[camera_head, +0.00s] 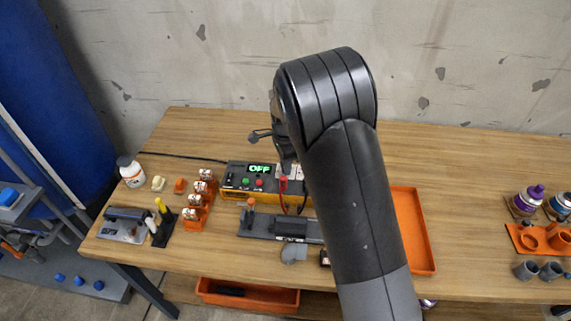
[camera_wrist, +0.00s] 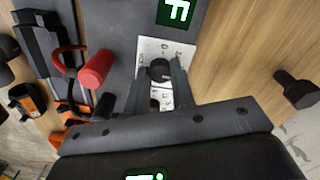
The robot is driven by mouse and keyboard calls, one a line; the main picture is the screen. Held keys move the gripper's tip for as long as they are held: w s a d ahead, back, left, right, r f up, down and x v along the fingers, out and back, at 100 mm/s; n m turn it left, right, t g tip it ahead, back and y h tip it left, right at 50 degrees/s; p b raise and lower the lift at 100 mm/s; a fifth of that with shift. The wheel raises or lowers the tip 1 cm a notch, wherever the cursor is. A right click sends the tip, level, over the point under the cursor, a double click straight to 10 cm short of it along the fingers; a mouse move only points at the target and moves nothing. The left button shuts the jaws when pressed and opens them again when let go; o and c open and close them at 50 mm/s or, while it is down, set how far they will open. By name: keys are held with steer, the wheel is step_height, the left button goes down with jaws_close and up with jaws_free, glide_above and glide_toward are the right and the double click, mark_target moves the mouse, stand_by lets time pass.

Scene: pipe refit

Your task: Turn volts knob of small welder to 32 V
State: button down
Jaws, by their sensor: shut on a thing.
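The small welder (camera_head: 236,178) is a yellow and dark box on the bench, with a green display (camera_head: 260,169) reading OFF. Its white panel (camera_head: 297,173) is partly hidden by my arm. In the wrist view, the white panel (camera_wrist: 150,46) carries a black knob (camera_wrist: 159,67) between my gripper's fingertips (camera_wrist: 159,75). My gripper is shut on this knob. A second dark knob (camera_wrist: 155,104) shows lower, between the fingers. The dial marks are too small to read, and I cannot tell the knob's setting.
Red and black plugs with leads (camera_wrist: 96,70) stand close beside the panel. Orange holders (camera_head: 196,212) stand left of the welder, and a dark rail fixture (camera_head: 260,222) lies in front. An orange tray (camera_head: 411,230) is at right. The bench behind the welder is mostly clear.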

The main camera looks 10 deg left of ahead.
steer(key=c, duration=1.2)
jaws_free()
steer(key=shift+c, duration=0.2)
step_height(320, 180, up, 11)
steer(key=s+d+r+n+t+y, duration=0.15)
steer(key=s+d+r+n, duration=0.45)
steer(key=s+d+r, duration=0.8)
steer(key=s+d+n+t, duration=0.2)
steer(key=s+d+n, duration=0.1)
steer(key=s, duration=0.5)
steer(key=s+d+n+t+h, duration=0.1)
steer(key=s+d+n+t, duration=0.1)
steer(key=s+d, duration=0.3)
steer(key=s+n, duration=0.1)
steer(key=s, duration=0.2)
steer(key=shift+s+d+f+n, duration=0.2)
steer(key=shift+d+f+n, duration=0.1)
steer(key=shift+n, duration=0.1)
